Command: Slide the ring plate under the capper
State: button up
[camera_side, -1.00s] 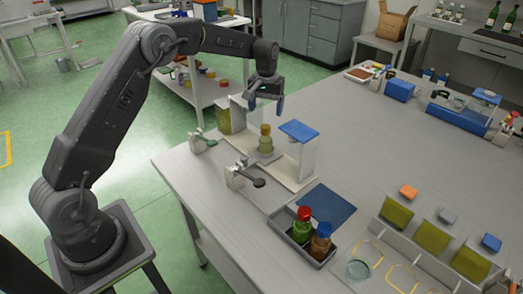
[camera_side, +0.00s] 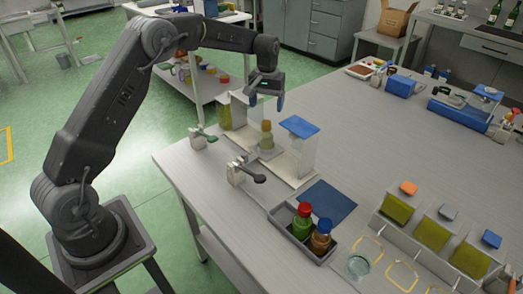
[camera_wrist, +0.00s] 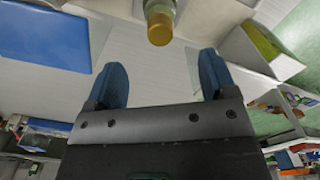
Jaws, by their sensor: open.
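A small bottle (camera_side: 267,135) with a gold cap stands upright on a flat grey plate (camera_side: 266,154), which I take for the ring plate. Just right of it stands a white upright with a blue flat top (camera_side: 299,127), probably the capper. My gripper (camera_side: 266,101) hangs above the bottle, open and empty. In the wrist view, the blue fingers (camera_wrist: 163,78) are spread apart, with the bottle (camera_wrist: 160,22) beyond them at the top edge and not touching. A blue panel (camera_wrist: 62,32) fills the upper left there. The plate's ring is too small to make out.
Two lever clamps (camera_side: 200,138) (camera_side: 244,173) stand along the table's left edge. A dark blue mat (camera_side: 326,201) lies in front of the stand. A grey tray (camera_side: 292,234) with a red-capped and a blue-capped bottle is nearer. The table's middle right is clear.

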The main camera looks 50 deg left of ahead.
aim_at(244, 153)
jog(key=shift+s, duration=0.2)
jog(key=shift+c, duration=0.7)
jog(key=s+m, duration=0.1)
jog(key=s, duration=0.2)
jog(key=s+f+m, duration=0.1)
jog(key=s, duration=0.2)
jog(key=s+f+m, duration=0.1)
jog(key=s+m, duration=0.1)
jog(key=s, duration=0.1)
jog(key=c, duration=0.3)
notch_tip(244, 153, down, 14)
jog(key=shift+r, duration=0.1)
grip_shut()
